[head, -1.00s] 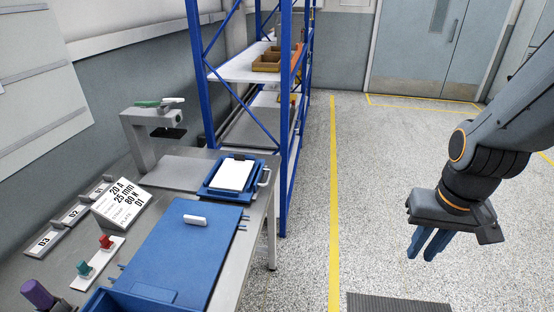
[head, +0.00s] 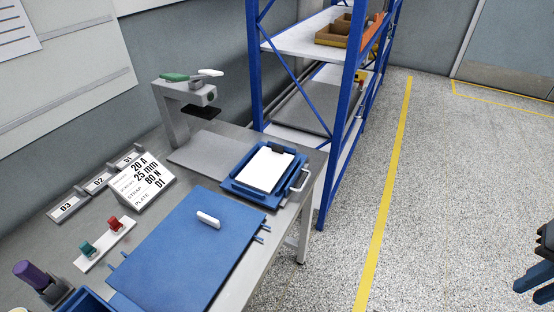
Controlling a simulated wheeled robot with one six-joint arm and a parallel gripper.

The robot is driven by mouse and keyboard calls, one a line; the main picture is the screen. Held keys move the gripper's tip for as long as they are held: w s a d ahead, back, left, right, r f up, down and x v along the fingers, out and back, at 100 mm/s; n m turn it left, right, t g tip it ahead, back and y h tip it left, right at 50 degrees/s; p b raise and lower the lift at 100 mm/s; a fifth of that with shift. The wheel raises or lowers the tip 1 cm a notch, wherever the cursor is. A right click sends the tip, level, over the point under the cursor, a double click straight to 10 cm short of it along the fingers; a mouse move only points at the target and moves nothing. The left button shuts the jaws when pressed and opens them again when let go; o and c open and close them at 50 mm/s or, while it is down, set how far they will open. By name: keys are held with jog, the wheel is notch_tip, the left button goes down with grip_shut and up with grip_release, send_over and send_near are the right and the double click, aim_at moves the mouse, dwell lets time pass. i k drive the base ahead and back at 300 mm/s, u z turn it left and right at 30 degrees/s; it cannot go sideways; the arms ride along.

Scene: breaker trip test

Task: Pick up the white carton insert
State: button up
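A flat white rectangular piece (head: 265,169) lies in a blue tray (head: 236,187) with a dark clip at its far edge; it may be the white carton insert, but I cannot tell for sure. A small white bar (head: 208,219) lies on the blue panel (head: 185,255) nearer to me. My gripper (head: 536,285) is at the far right edge, partly cut off, over the floor and well away from the bench. Its two blue fingers show a gap with nothing seen between them.
The grey bench (head: 218,137) also holds a grey stand (head: 178,115), a label plate (head: 141,183), red and green knobs (head: 104,241) and a purple-handled item (head: 34,276). A blue-framed shelf (head: 350,130) stands behind. The floor (head: 440,200) right of the bench is clear.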

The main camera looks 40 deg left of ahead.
aim_at(263, 172)
jog(key=u, duration=0.3)
jog(key=i, duration=0.6)
jog(key=u, duration=1.05)
jog(key=i, duration=0.35)
jog(key=u, duration=0.35)
